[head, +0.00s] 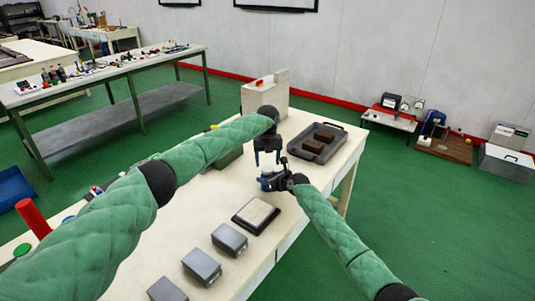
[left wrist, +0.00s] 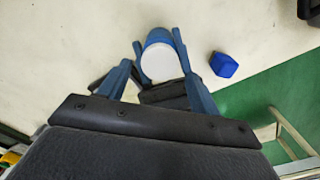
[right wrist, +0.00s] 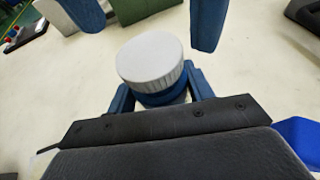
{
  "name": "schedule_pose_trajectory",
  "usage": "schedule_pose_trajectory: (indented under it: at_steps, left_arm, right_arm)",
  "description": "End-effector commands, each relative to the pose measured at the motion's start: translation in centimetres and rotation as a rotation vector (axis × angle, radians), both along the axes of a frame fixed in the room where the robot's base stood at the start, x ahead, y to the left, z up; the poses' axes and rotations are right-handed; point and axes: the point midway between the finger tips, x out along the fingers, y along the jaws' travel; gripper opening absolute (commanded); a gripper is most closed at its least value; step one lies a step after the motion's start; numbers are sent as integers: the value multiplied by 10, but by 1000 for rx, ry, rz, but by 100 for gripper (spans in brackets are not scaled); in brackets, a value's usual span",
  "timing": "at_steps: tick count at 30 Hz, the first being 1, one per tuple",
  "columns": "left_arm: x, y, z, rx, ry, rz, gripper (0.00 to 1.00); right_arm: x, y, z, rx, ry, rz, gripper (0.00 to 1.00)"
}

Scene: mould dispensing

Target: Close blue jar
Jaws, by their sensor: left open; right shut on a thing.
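The blue jar (right wrist: 155,92) stands between my right gripper's fingers, with a white ridged cap (right wrist: 150,60) on top and a blue band just below it. The cap also shows from above in the left wrist view (left wrist: 160,62). My right gripper (head: 268,181) is shut on the jar, above the table. My left gripper (head: 267,158) is open directly above the jar. Its fingertips (right wrist: 147,22) are spread on either side, above the cap and apart from it. The jar's lower part is mostly hidden by my right gripper.
A small blue block (left wrist: 223,65) is beside the jar. A grey tray (head: 318,140) with brown blocks lies behind on the white table (head: 200,210). A framed pale slab (head: 256,215) and several grey boxes (head: 230,239) sit nearer. A red cylinder (head: 33,218) stands at left.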

Motion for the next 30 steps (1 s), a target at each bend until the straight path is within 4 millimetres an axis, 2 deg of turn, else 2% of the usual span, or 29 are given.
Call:
schedule_pose_trajectory:
  at_steps: [3, 7, 17, 24, 30]
  left_arm:
    - [0, 0, -16, -1, 1, 0, 64]
    - [0, 0, -28, -1, 1, 0, 64]
    - [0, 0, -31, 0, 0, -1, 64]
    - [0, 0, -31, 0, 0, 0, 18]
    - [0, 0, -31, 0, 0, -21, 18]
  right_arm:
    - [0, 0, 0, 0, 0, 0, 0]
    - [0, 0, 0, 0, 0, 0, 0]
    - [0, 0, 0, 0, 0, 0, 0]
    - [0, 0, 0, 0, 0, 0, 0]
    - [0, 0, 0, 0, 0, 0, 0]
